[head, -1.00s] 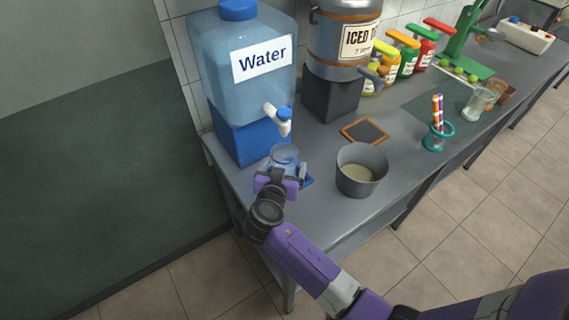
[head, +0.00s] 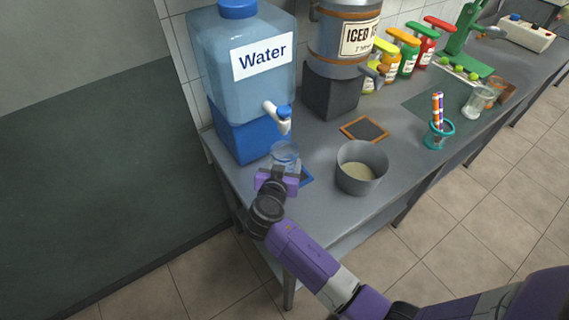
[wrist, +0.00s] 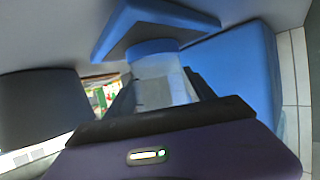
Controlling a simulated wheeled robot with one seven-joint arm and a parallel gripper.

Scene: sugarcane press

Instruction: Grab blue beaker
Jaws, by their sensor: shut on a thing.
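The blue beaker (head: 285,152) is a clear, bluish cup under the tap of the water dispenser. It also shows in the wrist view (wrist: 158,75), between the two dark fingers. My gripper (head: 280,172) reaches it from the front and is shut on it. The fingers and wrist hide part of the beaker in the head view. A blue mat (head: 306,178) shows at the beaker's foot, and it shows in the wrist view too (wrist: 125,25). I cannot tell whether the beaker still touches it.
The water dispenser (head: 240,75) on its blue stand (head: 240,135) is close behind the beaker; its white tap (head: 277,118) hangs just above. A grey pot (head: 361,170) stands to the right. An iced tea dispenser (head: 340,50) and a dark framed board (head: 364,130) are farther back.

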